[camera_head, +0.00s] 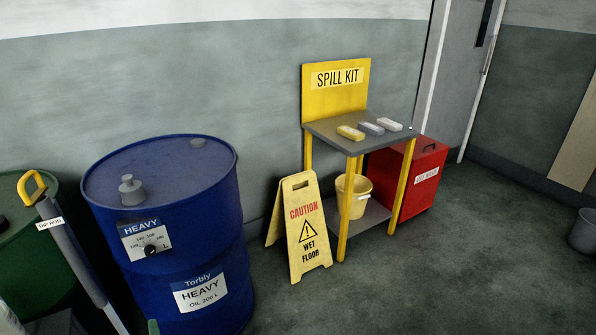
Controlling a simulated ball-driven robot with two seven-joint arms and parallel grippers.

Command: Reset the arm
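Neither of my grippers shows in the head view, and I cannot make out either arm. A blue oil drum (215,245) stands upright at the left, labelled "Torbly HEAVY OIL 200 L". A green drum (30,260) is partly behind the rod and cut off by the left edge.
A yellow caution sign (302,235) stands by a spill kit stand (337,93), whose shelf (335,136) bears several small blocks. A yellow bucket (353,196) is below. A red bin (425,175) stands behind, near a door (465,60).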

